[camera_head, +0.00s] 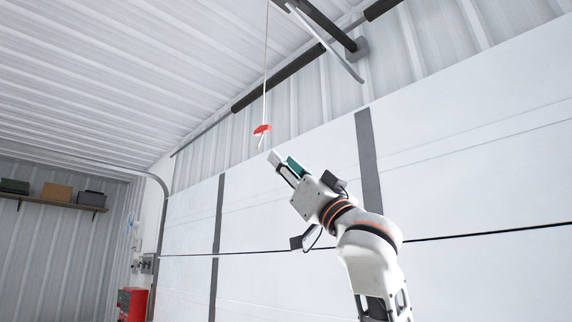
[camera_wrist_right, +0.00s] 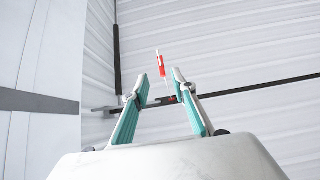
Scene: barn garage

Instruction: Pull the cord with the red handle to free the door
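The red handle (camera_head: 262,129) hangs on a thin pale cord (camera_head: 265,75) from the opener rail near the ceiling. In the right wrist view the red handle (camera_wrist_right: 161,64) shows beyond the fingertips, seen between them. My right gripper (camera_head: 283,161) is raised just below and to the right of the handle in the head view, apart from it. Its two teal-sided fingers (camera_wrist_right: 161,90) are spread open with nothing held. The white sectional door (camera_head: 290,210) is behind my right arm. My left gripper is in neither view.
A dark rail and metal arm (camera_head: 325,42) run above the door. A shelf with boxes (camera_head: 57,196) is on the left wall, and a red cabinet (camera_head: 132,303) stands near the door's left edge. The space around the handle looks clear.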

